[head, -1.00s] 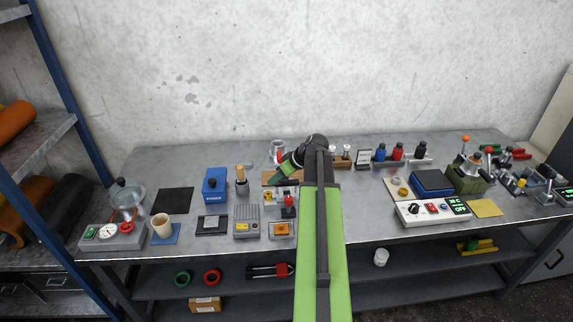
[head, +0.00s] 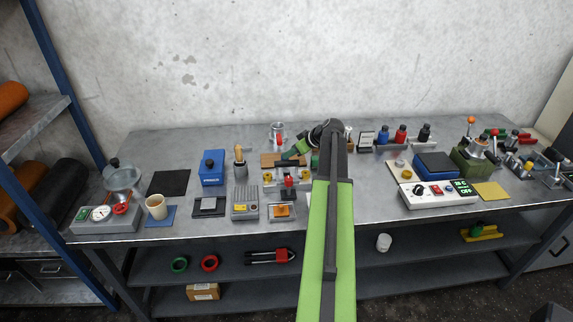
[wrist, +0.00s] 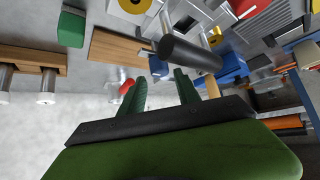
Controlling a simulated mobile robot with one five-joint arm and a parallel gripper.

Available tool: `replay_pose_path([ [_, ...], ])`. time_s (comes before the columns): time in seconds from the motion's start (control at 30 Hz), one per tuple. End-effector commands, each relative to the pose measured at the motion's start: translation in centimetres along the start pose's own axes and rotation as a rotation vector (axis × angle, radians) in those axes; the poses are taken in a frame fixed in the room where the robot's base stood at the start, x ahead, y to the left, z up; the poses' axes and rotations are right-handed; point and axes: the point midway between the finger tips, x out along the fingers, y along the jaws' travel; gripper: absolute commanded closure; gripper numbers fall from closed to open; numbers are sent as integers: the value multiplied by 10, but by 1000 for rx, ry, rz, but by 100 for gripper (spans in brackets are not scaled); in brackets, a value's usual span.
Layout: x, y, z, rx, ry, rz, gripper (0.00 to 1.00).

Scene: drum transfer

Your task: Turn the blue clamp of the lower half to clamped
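My gripper (head: 287,156) reaches down-left over a wooden board (head: 268,160), behind a small metal fixture with two yellow rings (head: 267,178) and a red block (head: 289,182). In the wrist view my gripper's two green fingers (wrist: 160,90) are apart, with no object visibly held between them. A black cylinder (wrist: 190,53) on a metal rod lies just beyond the fingertips; I cannot tell whether it touches them. I cannot pick out the blue clamp or the lower half with certainty in either view.
A blue box (head: 211,168) and a tool holder (head: 240,172) stand left of the fixture. A green block (head: 315,160) is to its right. Bottles (head: 401,134), a white control box (head: 437,194) and metal fixtures (head: 529,166) fill the right side.

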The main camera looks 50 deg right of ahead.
Motion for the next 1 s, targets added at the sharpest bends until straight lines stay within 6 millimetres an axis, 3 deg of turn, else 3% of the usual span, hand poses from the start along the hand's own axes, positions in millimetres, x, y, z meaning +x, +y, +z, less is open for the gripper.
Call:
replay_pose_path([
  [0.03,18,1,5,-1,0,-1,61],
  [0.2,43,1,3,-1,0,0,61],
  [0.6,50,0,-1,0,-1,0,61],
  [0.9,50,0,-1,0,-1,0,99],
  [0.97,50,0,0,0,-1,0,100],
  [1.0,50,17,-1,3,-1,3,100],
])
